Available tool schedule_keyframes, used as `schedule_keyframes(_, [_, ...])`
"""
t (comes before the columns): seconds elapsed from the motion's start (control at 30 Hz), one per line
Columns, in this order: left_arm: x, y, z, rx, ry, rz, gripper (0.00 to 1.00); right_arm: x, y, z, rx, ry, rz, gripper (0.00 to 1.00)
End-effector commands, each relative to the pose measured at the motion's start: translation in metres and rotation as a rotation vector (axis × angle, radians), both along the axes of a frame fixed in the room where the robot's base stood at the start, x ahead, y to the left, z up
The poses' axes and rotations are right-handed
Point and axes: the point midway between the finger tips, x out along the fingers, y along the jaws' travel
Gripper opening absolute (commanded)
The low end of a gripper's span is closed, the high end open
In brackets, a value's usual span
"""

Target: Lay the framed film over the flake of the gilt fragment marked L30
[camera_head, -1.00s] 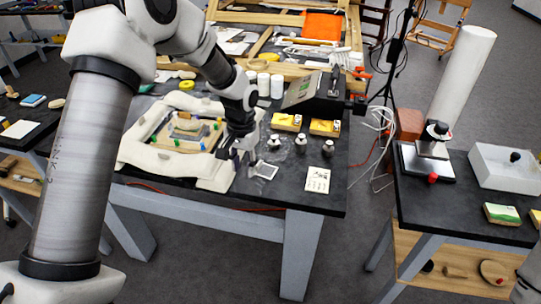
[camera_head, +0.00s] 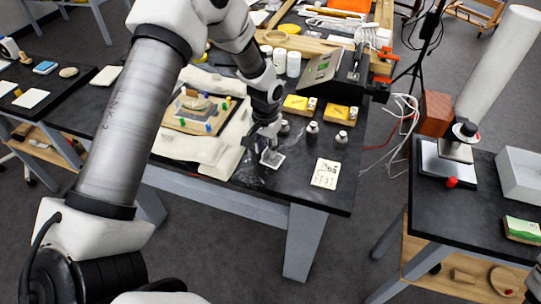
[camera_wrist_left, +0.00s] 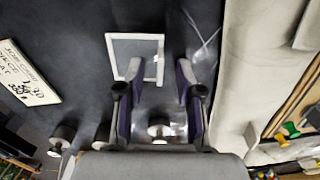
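The framed film (camera_head: 273,159), a small clear square with a pale frame, lies on the dark table right of the padded cream cloth. It also shows in the left wrist view (camera_wrist_left: 135,39). My left gripper (camera_head: 266,150) is open just above the film's near side. In the left wrist view its fingers (camera_wrist_left: 155,75) stand apart near the frame, with no grip visible. The gilt fragment (camera_head: 197,102) sits on a wooden board with coloured pins on the cloth, left of the gripper. The L30 mark is not readable. My right gripper is out of view.
Dark weights (camera_head: 312,132) stand behind and right of the film. A written card (camera_head: 326,173) lies to its right. Yellow boxes (camera_head: 299,105) and a dark sloped device (camera_head: 329,78) stand further back. The front table edge is close.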

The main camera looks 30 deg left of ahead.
Motion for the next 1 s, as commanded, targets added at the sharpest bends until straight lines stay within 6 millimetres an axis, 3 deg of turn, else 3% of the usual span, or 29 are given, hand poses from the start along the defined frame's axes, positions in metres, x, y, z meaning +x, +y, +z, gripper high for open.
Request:
schedule_keyframes(0.03, [0.0,0.0,0.0,0.0,0.0,0.0,0.35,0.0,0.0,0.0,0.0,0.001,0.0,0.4])
schedule_keyframes(0.13, [0.0,0.0,0.0,0.0,0.0,0.0,0.0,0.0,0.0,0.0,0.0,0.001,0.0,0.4])
schedule_keyframes(0.63, [0.0,0.0,0.002,0.0,-0.001,0.0,0.0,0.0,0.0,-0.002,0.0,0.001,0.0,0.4])
schedule_keyframes(0.93, [0.001,0.0,0.034,-0.001,-0.003,0.0,0.0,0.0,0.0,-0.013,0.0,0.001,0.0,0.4])
schedule_keyframes(1.0, [-0.013,-0.004,0.035,-0.001,0.002,0.0,0.0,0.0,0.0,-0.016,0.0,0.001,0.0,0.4])
